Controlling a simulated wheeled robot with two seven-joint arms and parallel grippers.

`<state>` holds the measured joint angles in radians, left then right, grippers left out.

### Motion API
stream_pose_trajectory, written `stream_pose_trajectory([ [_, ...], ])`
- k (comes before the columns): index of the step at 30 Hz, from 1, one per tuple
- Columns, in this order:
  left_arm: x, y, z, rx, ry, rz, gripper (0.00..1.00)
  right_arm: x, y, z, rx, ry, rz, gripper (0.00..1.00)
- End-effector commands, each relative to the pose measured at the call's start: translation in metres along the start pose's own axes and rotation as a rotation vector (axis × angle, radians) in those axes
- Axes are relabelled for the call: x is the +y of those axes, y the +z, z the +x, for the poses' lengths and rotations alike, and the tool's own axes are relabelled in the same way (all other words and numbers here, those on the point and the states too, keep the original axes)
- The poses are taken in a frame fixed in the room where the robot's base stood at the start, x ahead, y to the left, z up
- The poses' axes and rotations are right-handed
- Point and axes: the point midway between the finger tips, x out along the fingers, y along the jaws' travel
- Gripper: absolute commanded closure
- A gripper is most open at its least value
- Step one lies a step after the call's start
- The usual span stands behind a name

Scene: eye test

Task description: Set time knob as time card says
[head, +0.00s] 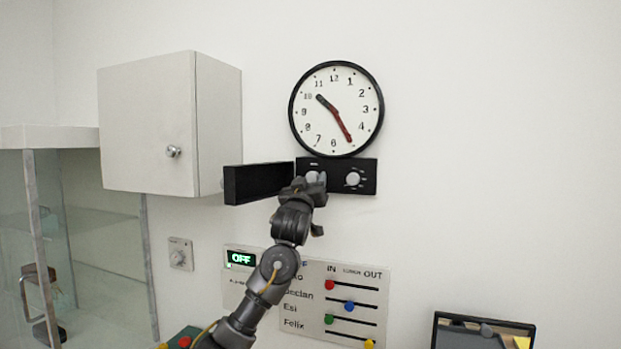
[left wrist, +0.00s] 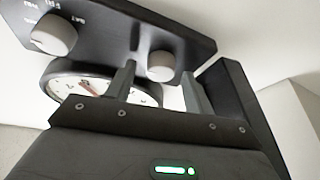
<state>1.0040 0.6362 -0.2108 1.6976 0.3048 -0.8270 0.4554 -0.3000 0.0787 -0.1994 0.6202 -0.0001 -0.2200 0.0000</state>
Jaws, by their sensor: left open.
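A round wall clock (head: 357,128) has its short black hand near 10 and its red hand near 5. Below it, a black panel (head: 334,184) carries two pale round knobs, a left knob (head: 313,177) and a right knob (head: 353,179). My left gripper (head: 309,188) is at the left knob, partly covering it. In the left wrist view, its open fingers (left wrist: 158,72) stand on either side of that knob (left wrist: 160,66); contact is unclear. The right knob (left wrist: 53,34) has small markings around it. I cannot make out a time card. My right gripper is not in view.
A black flap (head: 258,184) sticks out left of the panel, close to my gripper. A white cabinet (head: 148,130) hangs further left. Below are an IN/OUT slider board (head: 350,290), a green OFF display (head: 241,258) and a dark-framed tray or screen (head: 437,330). The right wall is clear.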

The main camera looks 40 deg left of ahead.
Motion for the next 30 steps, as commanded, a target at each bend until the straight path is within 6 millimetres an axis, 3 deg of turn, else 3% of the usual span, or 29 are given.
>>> stream_pose_trajectory([
  [6,0.0000,0.0003,-0.0001,0.000,0.000,0.000,0.48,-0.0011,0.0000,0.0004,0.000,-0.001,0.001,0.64],
  [16,0.0001,0.0002,-0.0002,0.000,0.000,0.000,0.92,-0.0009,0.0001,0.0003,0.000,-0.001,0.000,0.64],
  [20,-0.0007,0.0008,-0.0002,0.001,0.012,0.030,0.92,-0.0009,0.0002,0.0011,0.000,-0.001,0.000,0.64],
  [30,-0.0035,-0.0011,0.0008,0.023,0.160,0.378,0.92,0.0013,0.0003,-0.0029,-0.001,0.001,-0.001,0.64],
])
